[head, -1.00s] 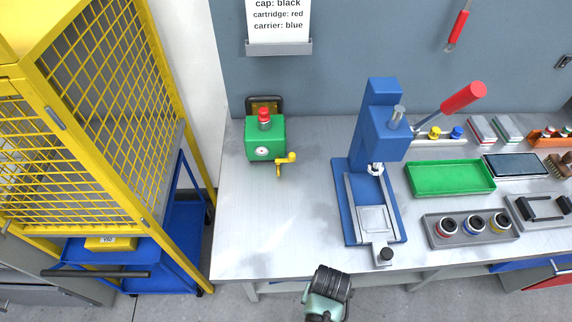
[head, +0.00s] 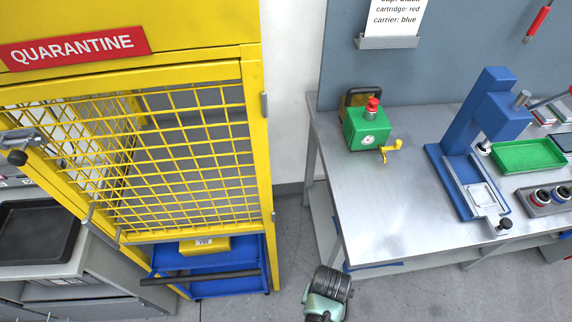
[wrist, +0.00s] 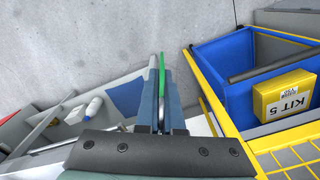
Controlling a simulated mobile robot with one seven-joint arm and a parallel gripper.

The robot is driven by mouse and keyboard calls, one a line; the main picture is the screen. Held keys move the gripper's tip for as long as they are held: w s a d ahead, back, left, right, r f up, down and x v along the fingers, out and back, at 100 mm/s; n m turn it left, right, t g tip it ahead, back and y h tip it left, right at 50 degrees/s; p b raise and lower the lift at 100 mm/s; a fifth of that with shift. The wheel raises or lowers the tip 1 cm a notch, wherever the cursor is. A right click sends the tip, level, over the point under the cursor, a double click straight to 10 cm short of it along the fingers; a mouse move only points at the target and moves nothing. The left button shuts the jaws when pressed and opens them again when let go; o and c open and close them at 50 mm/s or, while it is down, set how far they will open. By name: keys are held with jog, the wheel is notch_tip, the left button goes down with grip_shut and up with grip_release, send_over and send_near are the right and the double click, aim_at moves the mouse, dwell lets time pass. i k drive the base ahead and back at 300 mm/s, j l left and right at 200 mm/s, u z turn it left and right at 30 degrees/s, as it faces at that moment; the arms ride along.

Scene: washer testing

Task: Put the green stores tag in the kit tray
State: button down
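My gripper (wrist: 161,105) shows in the wrist view, its two fingers close together on a thin green piece, the green stores tag (wrist: 161,68). The tag is seen edge-on and sticks out past the fingertips, over the grey floor. My gripper's fingers and the tag do not show in the head view. I cannot tell for sure which tray is the kit tray. A green tray (head: 526,156) lies on the workbench at right, and a black tray (head: 38,232) lies on a grey surface at far left.
The yellow mesh quarantine cage (head: 254,135) stands at left. By it is a blue cart (head: 228,286) with a yellow box (head: 205,245), marked KIT 5 in the wrist view (wrist: 285,95). The workbench (head: 375,215) holds a green crank device (head: 367,128) and a blue press (head: 470,130).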

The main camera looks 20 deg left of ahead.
aim_at(37, 234)
jog(key=k+j, duration=0.1)
jog(key=j, duration=0.25)
jog(key=k+j, duration=0.1)
jog(key=j, duration=0.25)
jog(key=k+j+z, duration=0.1)
jog(key=j, duration=0.3)
jog(key=k+j, duration=0.15)
jog(key=j, duration=0.2)
jog(key=k+j, duration=0.1)
jog(key=j, duration=0.25)
